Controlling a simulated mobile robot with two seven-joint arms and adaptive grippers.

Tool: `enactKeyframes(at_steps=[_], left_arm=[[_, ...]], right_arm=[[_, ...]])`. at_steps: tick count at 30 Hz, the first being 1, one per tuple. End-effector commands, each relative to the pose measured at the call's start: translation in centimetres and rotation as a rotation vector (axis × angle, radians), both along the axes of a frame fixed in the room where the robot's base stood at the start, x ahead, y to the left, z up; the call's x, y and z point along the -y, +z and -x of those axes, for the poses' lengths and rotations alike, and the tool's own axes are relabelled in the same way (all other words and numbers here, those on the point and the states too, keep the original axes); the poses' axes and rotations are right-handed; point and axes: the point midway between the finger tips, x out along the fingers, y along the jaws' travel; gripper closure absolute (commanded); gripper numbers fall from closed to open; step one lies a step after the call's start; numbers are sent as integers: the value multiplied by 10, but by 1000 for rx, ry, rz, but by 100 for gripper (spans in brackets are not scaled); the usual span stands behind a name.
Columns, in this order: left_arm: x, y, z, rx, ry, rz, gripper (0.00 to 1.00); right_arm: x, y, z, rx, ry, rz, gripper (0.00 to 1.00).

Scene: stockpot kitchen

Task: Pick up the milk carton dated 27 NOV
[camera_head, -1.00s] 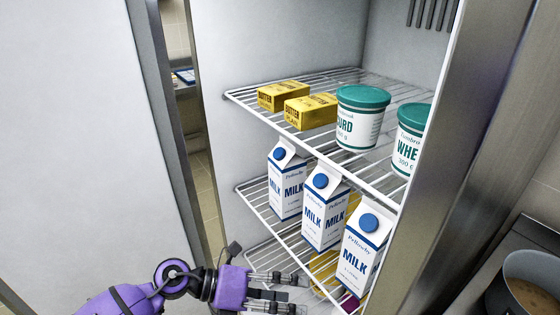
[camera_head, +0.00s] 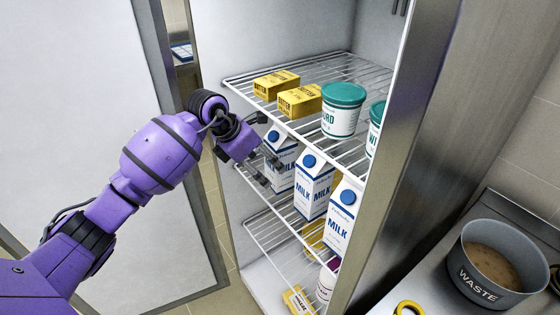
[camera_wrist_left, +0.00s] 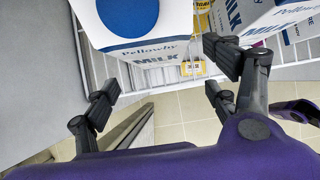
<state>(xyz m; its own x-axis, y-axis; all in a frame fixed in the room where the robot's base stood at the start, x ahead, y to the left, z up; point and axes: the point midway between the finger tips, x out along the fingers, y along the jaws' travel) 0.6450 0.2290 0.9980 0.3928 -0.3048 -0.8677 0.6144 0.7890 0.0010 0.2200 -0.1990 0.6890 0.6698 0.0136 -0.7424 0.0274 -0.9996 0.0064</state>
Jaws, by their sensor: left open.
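Three white and blue milk cartons stand upright in a row on the middle fridge shelf: a left one (camera_head: 284,153), a middle one (camera_head: 312,185) and a right one (camera_head: 341,222). No date on them is legible. My left gripper (camera_head: 267,171) is open at the front of the left carton and partly covers it. In the left wrist view, a carton with a blue cap (camera_wrist_left: 132,22) lies ahead between the spread fingers (camera_wrist_left: 165,78), with no grip on it. A second carton (camera_wrist_left: 255,18) is at upper right there. My right gripper is not in view.
The wire shelf above (camera_head: 300,122) holds yellow butter packs (camera_head: 300,100) and green-lidded tubs (camera_head: 343,112), close over the cartons. Lower down are a yellow pack (camera_head: 297,300) and a white tub (camera_head: 327,281). A grey waste pot (camera_head: 480,290) stands on the right counter.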

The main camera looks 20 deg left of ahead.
Motion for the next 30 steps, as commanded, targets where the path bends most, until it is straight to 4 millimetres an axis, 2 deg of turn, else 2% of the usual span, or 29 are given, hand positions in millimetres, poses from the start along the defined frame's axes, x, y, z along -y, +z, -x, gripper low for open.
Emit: enactKeyframes(at_steps=[9, 13, 20, 30], left_arm=[[31, 2, -38, 1, -1, 3, 21], [32, -8, -40, 0, 0, 2, 21], [32, -11, -40, 0, -1, 0, 21], [32, -11, -40, 0, 0, 0, 64]], right_arm=[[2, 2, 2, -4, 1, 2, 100], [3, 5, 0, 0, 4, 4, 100], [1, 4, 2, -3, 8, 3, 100], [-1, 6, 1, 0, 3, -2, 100]])
